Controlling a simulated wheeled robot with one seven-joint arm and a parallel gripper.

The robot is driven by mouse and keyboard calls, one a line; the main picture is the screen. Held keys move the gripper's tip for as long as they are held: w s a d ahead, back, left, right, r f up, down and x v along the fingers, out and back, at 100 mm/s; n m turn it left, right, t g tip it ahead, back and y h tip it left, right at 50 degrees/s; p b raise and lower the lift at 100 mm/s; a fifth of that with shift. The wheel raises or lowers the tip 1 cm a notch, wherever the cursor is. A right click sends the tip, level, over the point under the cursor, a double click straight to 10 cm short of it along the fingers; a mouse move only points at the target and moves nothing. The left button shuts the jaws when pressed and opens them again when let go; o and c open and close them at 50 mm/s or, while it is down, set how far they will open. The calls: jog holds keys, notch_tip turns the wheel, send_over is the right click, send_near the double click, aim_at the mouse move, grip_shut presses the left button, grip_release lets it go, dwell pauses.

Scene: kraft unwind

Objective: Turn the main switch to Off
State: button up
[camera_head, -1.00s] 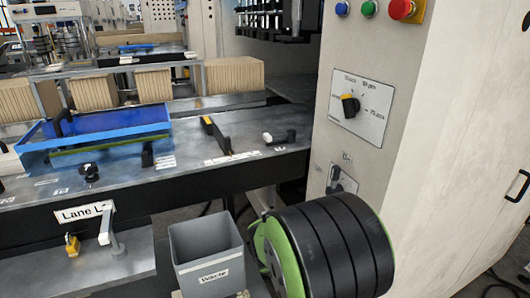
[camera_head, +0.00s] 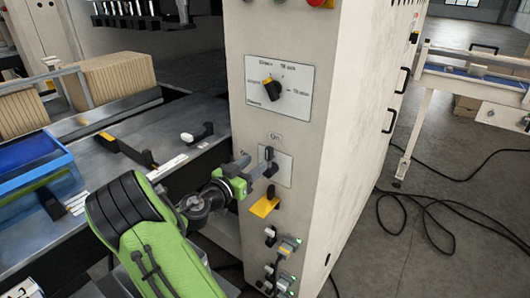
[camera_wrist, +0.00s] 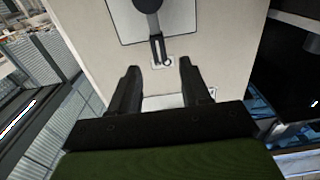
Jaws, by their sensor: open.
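The main switch (camera_head: 268,156) is a dark rotary handle on a light plate on the cabinet's front face. Its lever points up toward the "On" label (camera_head: 275,137). In the wrist view, the switch lever (camera_wrist: 157,45) shows at the top, with its tip near a small label (camera_wrist: 162,62). My gripper (camera_head: 262,169) is at the left side of the switch plate in the head view. In the wrist view, my gripper's fingers (camera_wrist: 158,76) are spread apart, with nothing between them. The lever tip lies just beyond the fingertips; I cannot tell if anything touches.
A selector dial (camera_head: 270,90) is above the switch. A yellow piece (camera_head: 264,206) and small switches with green lights (camera_head: 285,250) are below. A workbench (camera_head: 150,150) with a blue tray (camera_head: 35,165) is at the left. Cables (camera_head: 430,205) lie on the right floor.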

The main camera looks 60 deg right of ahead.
aim_at(267, 154)
jog(key=d, duration=0.2)
jog(key=s+d, duration=0.1)
jog(key=d, duration=0.2)
jog(key=d+p, duration=0.1)
jog(key=d, duration=0.1)
jog(key=shift+s+d, duration=0.15)
jog(key=shift+d, duration=0.2)
grip_shut()
